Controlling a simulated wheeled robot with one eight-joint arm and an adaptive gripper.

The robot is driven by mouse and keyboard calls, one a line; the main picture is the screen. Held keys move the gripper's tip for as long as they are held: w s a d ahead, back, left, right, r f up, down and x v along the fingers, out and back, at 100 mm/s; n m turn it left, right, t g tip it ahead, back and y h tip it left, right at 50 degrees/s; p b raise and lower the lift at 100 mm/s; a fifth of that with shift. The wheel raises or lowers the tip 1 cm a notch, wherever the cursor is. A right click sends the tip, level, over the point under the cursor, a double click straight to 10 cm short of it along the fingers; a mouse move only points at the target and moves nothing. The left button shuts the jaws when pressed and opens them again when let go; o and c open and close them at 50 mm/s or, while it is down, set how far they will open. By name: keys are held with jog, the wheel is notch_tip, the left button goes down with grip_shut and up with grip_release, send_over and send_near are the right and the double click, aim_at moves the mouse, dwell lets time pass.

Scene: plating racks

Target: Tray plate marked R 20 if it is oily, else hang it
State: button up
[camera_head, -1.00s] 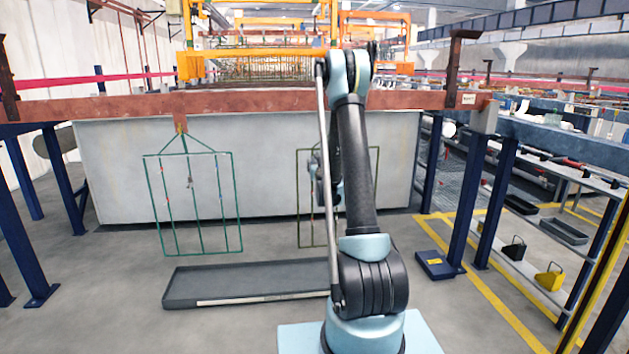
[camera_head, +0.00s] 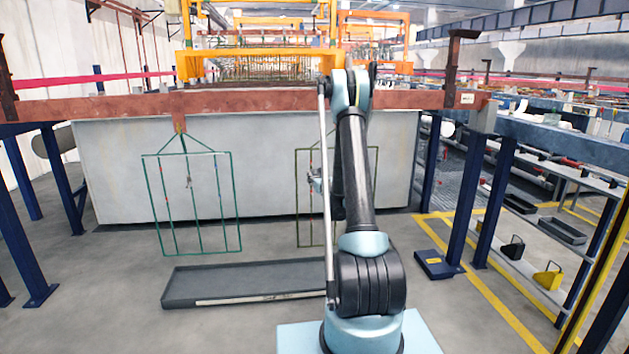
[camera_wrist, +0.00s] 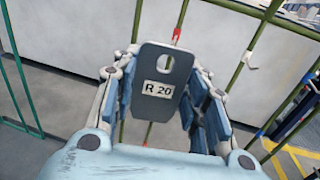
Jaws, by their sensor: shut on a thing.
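My gripper (camera_wrist: 165,88) is shut on a dark grey plate (camera_wrist: 150,112) labelled R 20, with a hole near its top. The plate's facing side looks plain and dull; no oily sheen is clear. In the wrist view, the olive rack (camera_wrist: 258,42) stands behind the plate, with a pale hook (camera_wrist: 250,60) and a red-tipped hook (camera_wrist: 177,34); I cannot tell whether the plate touches it. In the head view, my arm partly hides the olive rack (camera_head: 298,200), and the plate cannot be made out. A long grey tray (camera_head: 185,291) lies on the floor below the racks.
A green rack (camera_head: 236,215) with small hooks hangs at the left from the rust-red beam (camera_head: 110,106). A pale tank wall (camera_head: 110,175) stands behind both racks. A blue post (camera_head: 466,205) stands right of my arm. Open floor lies around the tray.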

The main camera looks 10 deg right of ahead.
jog(key=w, duration=0.8)
jog(key=shift+w+f, duration=0.3)
jog(key=shift+w, duration=1.05)
dwell(1.1)
jog(key=shift+w+f, duration=0.6)
jog(key=shift+w, duration=0.15)
dwell(0.7)
dwell(0.4)
jog(key=o, duration=1.3)
jog(key=shift+c, duration=0.2)
jog(key=shift+s, duration=0.1)
